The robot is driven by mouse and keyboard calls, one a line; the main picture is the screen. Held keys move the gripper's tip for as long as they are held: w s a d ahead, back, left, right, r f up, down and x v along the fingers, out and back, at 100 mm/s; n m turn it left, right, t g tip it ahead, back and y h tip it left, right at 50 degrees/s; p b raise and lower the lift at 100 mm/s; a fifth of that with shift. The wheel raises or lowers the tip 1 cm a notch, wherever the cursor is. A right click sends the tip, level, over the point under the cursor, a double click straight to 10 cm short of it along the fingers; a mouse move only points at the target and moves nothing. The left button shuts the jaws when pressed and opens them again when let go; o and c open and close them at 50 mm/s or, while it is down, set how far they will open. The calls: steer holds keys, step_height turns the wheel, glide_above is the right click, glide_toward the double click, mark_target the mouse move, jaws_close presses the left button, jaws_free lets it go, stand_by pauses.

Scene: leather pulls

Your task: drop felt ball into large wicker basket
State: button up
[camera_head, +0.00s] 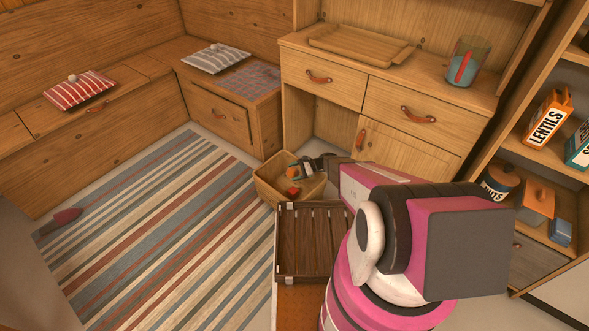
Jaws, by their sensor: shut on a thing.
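The large wicker basket (268,190) is a tan, open-topped box standing on the floor at the centre, in front of the wooden cabinet. A small red item (294,191) and other small coloured things show inside its opening. My arm reaches in from the right, and my gripper (306,168) is over the basket's back right part. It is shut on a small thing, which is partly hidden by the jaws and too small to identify. I cannot make out the felt ball for certain.
A dark slatted crate (312,240) stands just in front of the basket. The cabinet (405,140) rises behind, and shelves with a lentils carton (550,118) stand at the right. A striped rug (165,235) covers the floor at left, mostly clear except a pinkish item (66,216).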

mark_target(299, 172)
steer(key=shift+f, duration=0.65)
steer(key=o, duration=1)
steer(key=v, duration=0.7)
steer(key=shift+d+r, duration=0.1)
steer(key=shift+d, duration=0.15)
